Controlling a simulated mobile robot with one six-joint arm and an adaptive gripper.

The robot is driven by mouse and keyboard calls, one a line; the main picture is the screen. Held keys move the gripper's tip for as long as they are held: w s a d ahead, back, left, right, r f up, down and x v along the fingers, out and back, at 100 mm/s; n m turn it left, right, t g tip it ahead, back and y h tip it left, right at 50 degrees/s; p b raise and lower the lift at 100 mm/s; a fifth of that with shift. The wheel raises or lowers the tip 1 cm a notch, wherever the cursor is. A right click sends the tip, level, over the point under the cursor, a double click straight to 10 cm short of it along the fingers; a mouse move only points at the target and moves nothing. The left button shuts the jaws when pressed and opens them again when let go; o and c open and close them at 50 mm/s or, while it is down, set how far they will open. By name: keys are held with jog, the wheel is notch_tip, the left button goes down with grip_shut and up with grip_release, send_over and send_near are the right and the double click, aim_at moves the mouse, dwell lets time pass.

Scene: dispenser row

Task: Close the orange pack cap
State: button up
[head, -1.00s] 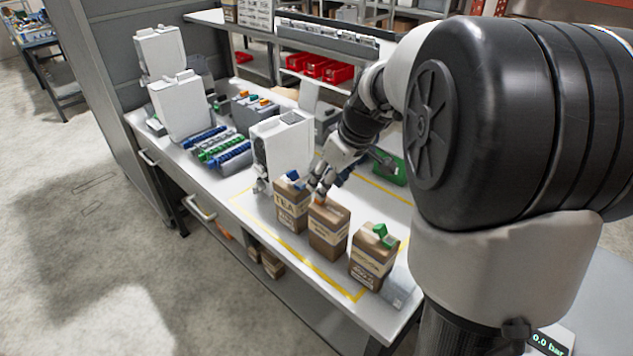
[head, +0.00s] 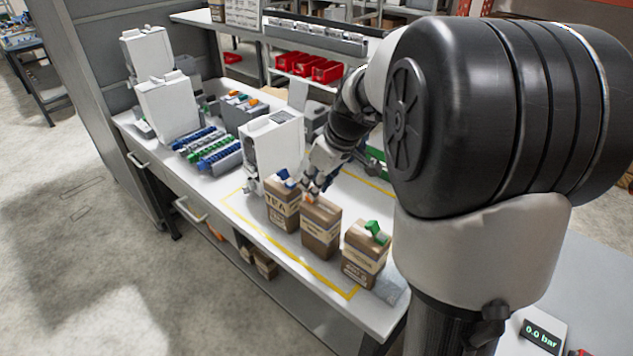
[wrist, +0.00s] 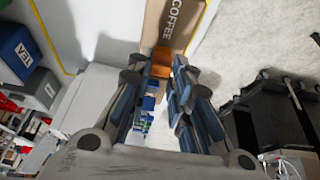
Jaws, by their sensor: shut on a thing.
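The coffee pack (head: 321,229), a brown carton with a pale label, stands upright in the middle of a row of three packs. Its orange cap (wrist: 180,69) shows between my fingertips in the wrist view, beside the "COFFEE" lettering on the pack (wrist: 174,24). My gripper (head: 309,191) is at the top of this pack and is shut on the orange cap; it also shows in the wrist view (wrist: 174,72). The fingers hide part of the cap, so I cannot tell how far it is folded down.
A tea pack (head: 283,206) with a blue cap stands close on the left, and a pack (head: 364,254) with a raised green cap on the right. A white dispenser (head: 272,148) stands behind the tea pack. Yellow tape marks the bench area around the packs.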

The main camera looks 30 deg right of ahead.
grip_shut()
jog(key=shift+r+p, duration=0.1)
jog(key=shift+p, duration=0.3)
jog(key=p, duration=0.2)
jog(key=g+p, duration=0.1)
jog(key=shift+w+a+r+h+p, duration=0.15)
jog(key=shift+w+r+h+p, duration=0.1)
jog(key=shift+h+p, duration=0.1)
jog(key=g+p, duration=0.1)
jog(key=p, duration=0.4)
jog(key=shift+w+a+g, duration=0.15)
jog(key=shift+w+g, duration=0.25)
jog(key=g+p, duration=0.1)
jog(key=p, duration=0.2)
jog(key=w+g+h+p, duration=0.1)
jog(key=p, duration=0.2)
jog(key=shift+a+f+g+p, duration=0.15)
jog(key=shift+f+g+p, duration=0.15)
jog(key=shift+g+p, duration=0.1)
jog(key=g+p, duration=0.1)
jog(key=p, duration=0.1)
jog(key=f+g+h+p, duration=0.1)
jog(key=shift+w+a+g+p, duration=0.1)
jog(key=shift+w+g+p, duration=0.2)
jog(key=shift+w+p, duration=0.1)
jog(key=shift+f, duration=0.15)
